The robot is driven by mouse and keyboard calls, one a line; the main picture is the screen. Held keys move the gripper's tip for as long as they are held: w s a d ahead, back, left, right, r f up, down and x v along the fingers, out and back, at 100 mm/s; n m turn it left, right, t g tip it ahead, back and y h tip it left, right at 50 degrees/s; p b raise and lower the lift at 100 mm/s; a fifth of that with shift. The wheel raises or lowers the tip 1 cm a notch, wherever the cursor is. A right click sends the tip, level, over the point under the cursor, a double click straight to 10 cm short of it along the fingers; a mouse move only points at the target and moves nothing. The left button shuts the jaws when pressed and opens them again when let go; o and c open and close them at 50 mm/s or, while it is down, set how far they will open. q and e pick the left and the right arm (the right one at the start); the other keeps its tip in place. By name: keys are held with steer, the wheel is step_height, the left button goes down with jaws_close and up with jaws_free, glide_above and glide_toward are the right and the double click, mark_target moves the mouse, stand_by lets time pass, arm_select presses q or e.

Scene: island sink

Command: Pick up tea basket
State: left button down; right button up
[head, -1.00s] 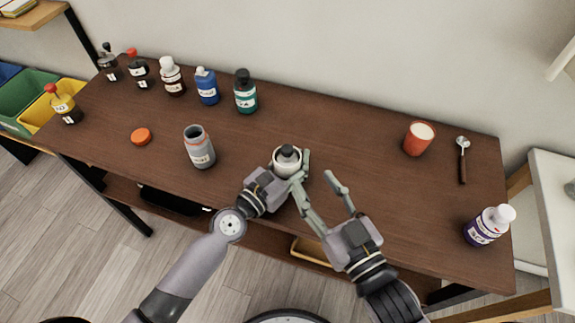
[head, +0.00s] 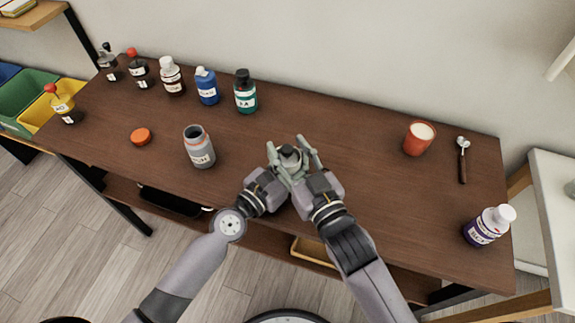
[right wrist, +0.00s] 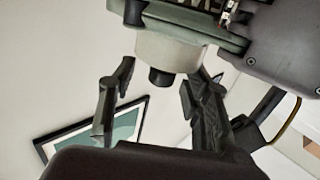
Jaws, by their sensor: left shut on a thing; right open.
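No object that I can name as a tea basket is in view. My left gripper (head: 283,174) is shut on a small white container (right wrist: 168,52) with a dark cap (head: 288,150), held over the front middle of the table. In the right wrist view the dark cap (right wrist: 161,77) points down into the gap between my right fingers. My right gripper (head: 291,154) is open, with one finger on each side of the cap; both fingers look apart from it. Much of the container is hidden by my grippers in the head view.
An open grey jar (head: 200,148) and an orange lid (head: 140,137) stand left on the brown table (head: 370,205). Several bottles, including a green one (head: 245,92), line the back left. An orange cup (head: 418,138), a spoon (head: 462,160) and a purple bottle (head: 489,226) are at right.

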steer(key=shift+w+a, duration=0.25)
steer(key=shift+w, duration=0.25)
steer(key=shift+c, duration=0.5)
jaws_close()
